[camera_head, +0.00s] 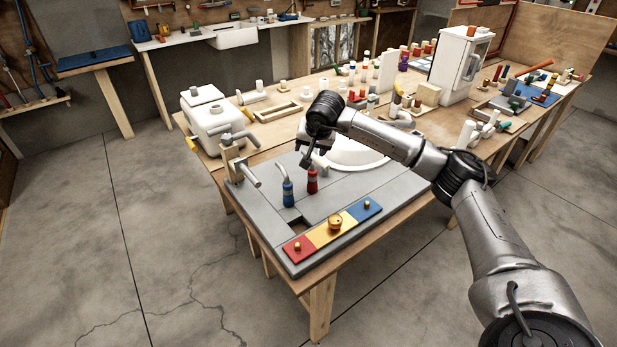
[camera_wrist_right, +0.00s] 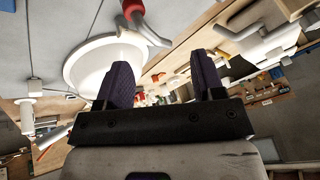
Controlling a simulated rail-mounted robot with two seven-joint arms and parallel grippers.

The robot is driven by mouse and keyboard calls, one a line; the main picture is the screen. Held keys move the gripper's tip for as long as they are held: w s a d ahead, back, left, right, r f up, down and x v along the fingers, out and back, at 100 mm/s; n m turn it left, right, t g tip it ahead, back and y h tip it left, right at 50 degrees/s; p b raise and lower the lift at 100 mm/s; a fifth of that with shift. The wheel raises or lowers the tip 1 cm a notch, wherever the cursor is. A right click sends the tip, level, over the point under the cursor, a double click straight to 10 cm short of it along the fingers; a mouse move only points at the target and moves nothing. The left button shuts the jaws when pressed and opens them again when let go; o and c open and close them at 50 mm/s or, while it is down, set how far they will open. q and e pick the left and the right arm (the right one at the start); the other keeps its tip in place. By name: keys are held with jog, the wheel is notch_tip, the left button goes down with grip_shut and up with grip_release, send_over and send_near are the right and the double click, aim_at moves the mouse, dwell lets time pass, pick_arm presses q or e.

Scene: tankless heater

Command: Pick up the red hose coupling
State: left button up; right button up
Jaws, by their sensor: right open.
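The red hose coupling (camera_head: 312,181) stands upright on the grey bench panel, beside the blue hose coupling (camera_head: 288,194). A short grey hose bends out of its top. In the right wrist view the red coupling (camera_wrist_right: 132,8) shows at the top edge, partly cut off, with its grey hose curving toward the right. My right gripper (camera_head: 311,149) is above and just behind the red coupling in the head view. Its two dark purple fingers are apart and empty in the right wrist view (camera_wrist_right: 162,62); the coupling lies beyond the fingertips, not between them. My left gripper is not in view.
A white basin (camera_head: 345,153) sits right behind the red coupling. A red, yellow and blue panel (camera_head: 310,240) with brass fittings lies in front. A grey pipe on a wooden post (camera_head: 232,160) stands at left. White tanks and many small fittings crowd the bench behind.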

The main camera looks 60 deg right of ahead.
aim_at(313, 171)
jog(key=f+n, duration=0.1)
jog(key=f, duration=0.2)
jog(key=d+f+n+g+b, duration=0.1)
jog(key=f, duration=0.1)
jog(key=d+f+n+b, duration=0.1)
jog(key=f, duration=0.2)
jog(key=shift+w+d+f+n+g, duration=0.15)
jog(key=shift+d+f+n+g, duration=0.05)
jog(key=shift+f+n+g, duration=0.15)
jog(key=b+x, duration=0.2)
jog(key=x, duration=0.1)
jog(key=shift+w+f, duration=0.1)
jog(key=shift+f, duration=0.2)
jog(key=shift+x, duration=0.8)
jog(key=shift+d, duration=0.1)
grip_shut()
jog(key=shift+r, duration=0.1)
